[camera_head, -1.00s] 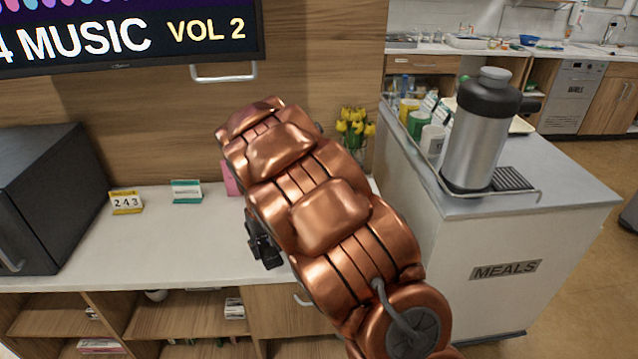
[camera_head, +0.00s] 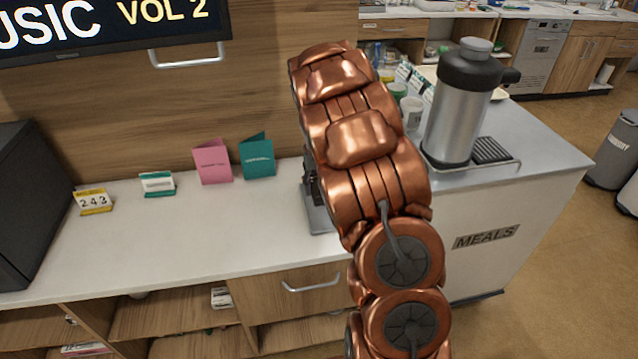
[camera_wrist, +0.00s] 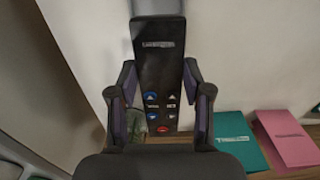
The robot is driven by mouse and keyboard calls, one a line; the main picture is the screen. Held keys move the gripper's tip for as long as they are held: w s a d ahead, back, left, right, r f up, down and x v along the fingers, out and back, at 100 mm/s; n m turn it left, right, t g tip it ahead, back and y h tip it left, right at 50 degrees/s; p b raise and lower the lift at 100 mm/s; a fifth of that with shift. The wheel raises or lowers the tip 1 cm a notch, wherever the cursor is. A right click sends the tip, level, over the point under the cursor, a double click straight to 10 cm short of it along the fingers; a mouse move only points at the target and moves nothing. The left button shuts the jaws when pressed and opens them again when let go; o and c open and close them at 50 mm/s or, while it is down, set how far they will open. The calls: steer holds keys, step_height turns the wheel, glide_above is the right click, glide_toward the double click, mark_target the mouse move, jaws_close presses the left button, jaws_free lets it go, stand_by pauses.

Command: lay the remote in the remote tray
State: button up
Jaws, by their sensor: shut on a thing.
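The remote (camera_wrist: 158,80) is black with blue, white and red buttons. In the wrist view it lies lengthwise between the fingers of my gripper (camera_wrist: 159,92), which is shut on it. A grey flat piece, which looks like the remote tray (camera_head: 320,221), lies on the white counter just below my gripper in the head view, mostly hidden by my arm. A grey strip of it seems to show beyond the remote's far end in the wrist view (camera_wrist: 158,6). I cannot tell whether the remote touches it.
A pink card (camera_head: 212,162) and a teal card (camera_head: 257,157) stand on the counter (camera_head: 190,235) left of my gripper. A date block (camera_head: 94,201) and a small sign (camera_head: 157,184) are further left. The meals cart (camera_head: 500,210) with a steel flask (camera_head: 455,115) stands right.

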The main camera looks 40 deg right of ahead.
glide_above(320, 215)
steer(key=shift+f+b, duration=0.3)
steer(key=shift+f, duration=2.1)
steer(key=shift+b, duration=0.35)
steer(key=shift+f+b, duration=0.8)
steer(key=shift+f, duration=1.05)
steer(key=o, duration=1.3)
step_height(320, 215, up, 12)
steer(key=shift+r, duration=0.1)
steer(key=shift+a, duration=0.1)
